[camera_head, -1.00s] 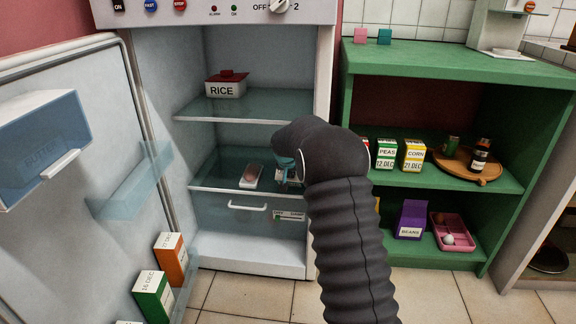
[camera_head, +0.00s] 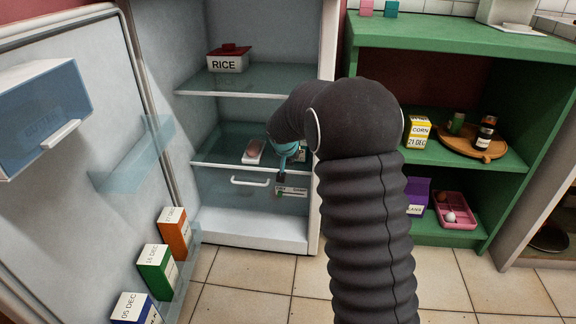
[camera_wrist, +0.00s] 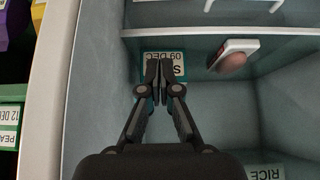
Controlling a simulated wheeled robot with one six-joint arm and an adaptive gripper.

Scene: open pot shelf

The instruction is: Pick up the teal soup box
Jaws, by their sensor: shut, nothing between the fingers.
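The teal soup box (camera_wrist: 178,57) shows in the wrist view as a white label reading "09 DEC" with teal edging. My gripper (camera_wrist: 165,66) is shut and empty. Its fingertips overlap the label in the picture and hide part of it; I cannot tell whether they touch the box. In the head view my gripper (camera_head: 281,178) points down at the front of the fridge's middle shelf. A small part of a box shows just right of it, mostly hidden by my arm.
A tray with a pinkish item (camera_head: 254,151) lies on the middle shelf (camera_head: 212,155), left of my gripper. A rice container (camera_head: 228,60) stands on the shelf above. The open fridge door (camera_head: 75,180) holds several boxes. A green shelf (camera_head: 470,50) stands at right.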

